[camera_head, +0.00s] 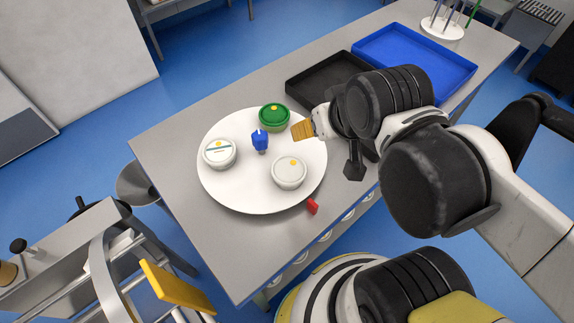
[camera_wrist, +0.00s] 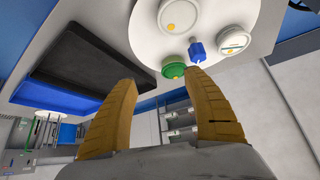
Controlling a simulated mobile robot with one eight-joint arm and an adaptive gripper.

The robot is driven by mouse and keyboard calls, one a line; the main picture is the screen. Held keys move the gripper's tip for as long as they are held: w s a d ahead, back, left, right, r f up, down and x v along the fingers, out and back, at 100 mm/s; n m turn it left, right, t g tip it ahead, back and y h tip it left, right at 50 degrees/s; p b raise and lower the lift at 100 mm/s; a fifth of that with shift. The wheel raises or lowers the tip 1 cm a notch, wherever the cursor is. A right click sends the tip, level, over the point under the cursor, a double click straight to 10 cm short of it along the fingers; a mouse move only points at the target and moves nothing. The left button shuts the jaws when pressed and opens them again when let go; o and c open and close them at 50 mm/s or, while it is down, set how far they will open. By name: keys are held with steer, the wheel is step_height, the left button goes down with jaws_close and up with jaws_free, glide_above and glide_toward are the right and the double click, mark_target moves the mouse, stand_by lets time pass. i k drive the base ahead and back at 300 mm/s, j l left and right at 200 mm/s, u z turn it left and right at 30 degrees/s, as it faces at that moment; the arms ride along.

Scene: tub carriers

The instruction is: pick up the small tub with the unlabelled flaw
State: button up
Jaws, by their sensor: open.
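Three small round tubs stand on a white round carrier (camera_head: 245,196). The front tub (camera_head: 289,173) has a pale lid with a yellow dot and no visible label strip; it also shows in the wrist view (camera_wrist: 180,14). The left tub (camera_head: 219,153) is white with a dark label strip and a yellow dot, also in the wrist view (camera_wrist: 233,41). The green tub (camera_head: 273,117) at the back has a yellow dot; it shows in the wrist view (camera_wrist: 173,69). My gripper (camera_head: 300,131) is open and empty, beside the carrier's right rim near the green tub. Its yellow fingers (camera_wrist: 160,82) are spread apart.
A blue knob-like piece (camera_head: 260,141) stands mid-carrier between the tubs. A red tab (camera_head: 313,206) is at the carrier's front right edge. A black tray (camera_head: 315,80) and a blue tray (camera_head: 440,75) lie behind on the grey table (camera_head: 185,115). The table's left part is clear.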

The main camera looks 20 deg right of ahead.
mark_target(289, 171)
steer(key=k+l+z, duration=0.15)
steer(key=k, duration=0.3)
steer(key=k+j+z, duration=0.1)
steer(key=k+j, duration=0.2)
steer(key=j, duration=0.15)
steer(key=k+j+z, duration=0.1)
steer(key=k+j, duration=0.2)
steer(key=j, duration=0.15)
